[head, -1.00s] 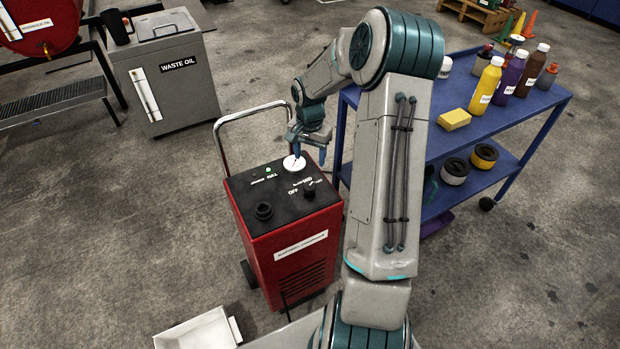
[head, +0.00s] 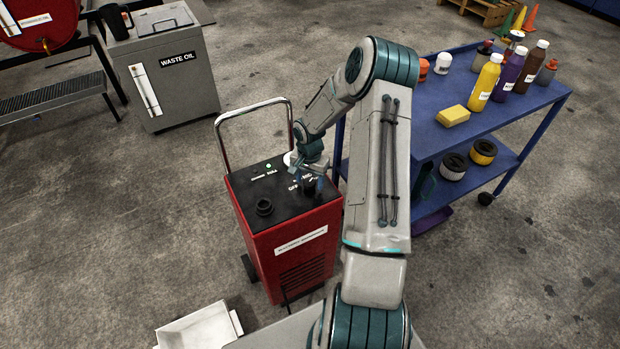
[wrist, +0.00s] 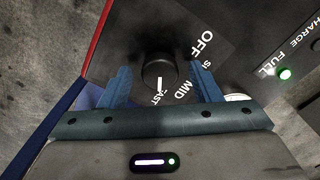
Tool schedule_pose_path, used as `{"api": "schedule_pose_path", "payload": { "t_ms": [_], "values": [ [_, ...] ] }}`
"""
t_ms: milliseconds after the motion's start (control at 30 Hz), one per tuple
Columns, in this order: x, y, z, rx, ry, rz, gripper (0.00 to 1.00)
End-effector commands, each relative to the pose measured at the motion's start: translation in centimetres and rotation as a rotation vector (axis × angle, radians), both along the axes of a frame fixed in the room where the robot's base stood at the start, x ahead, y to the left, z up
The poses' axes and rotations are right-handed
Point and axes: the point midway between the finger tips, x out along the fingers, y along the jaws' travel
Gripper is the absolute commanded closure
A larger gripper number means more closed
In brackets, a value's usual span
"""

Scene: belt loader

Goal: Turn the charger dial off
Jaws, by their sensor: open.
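The red battery charger (head: 262,235) stands on the floor in the head view, with a black top panel. Its black dial (wrist: 158,68) shows in the wrist view. The dial's white mark points at the FAST label (wrist: 163,97); the MID and OFF (wrist: 201,42) labels lie around it to the right. My gripper (wrist: 160,72) is open, with one blue finger on each side of the dial. Whether the fingers touch it I cannot tell.
A blue cart (head: 415,130) with bottles stands at the right, a waste oil bin (head: 180,90) at the back left.

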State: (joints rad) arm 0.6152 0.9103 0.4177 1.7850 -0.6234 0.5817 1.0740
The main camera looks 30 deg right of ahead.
Motion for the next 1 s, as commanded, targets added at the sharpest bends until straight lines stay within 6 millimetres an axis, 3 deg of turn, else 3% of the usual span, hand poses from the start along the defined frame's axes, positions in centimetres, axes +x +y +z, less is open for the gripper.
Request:
{"api": "schedule_pose_path", "payload": {
  "t_ms": [100,267,667,1000],
  "values": [
    [0.01,0.00,0.02,0.000,0.000,0.000,0.45],
    [0.01,0.00,0.04,0.000,0.000,0.000,0.87],
    [0.06,0.01,0.01,0.000,-0.001,0.054,0.87],
    [0.13,0.02,-0.06,-0.002,-0.004,0.299,0.87]
  ]
}}
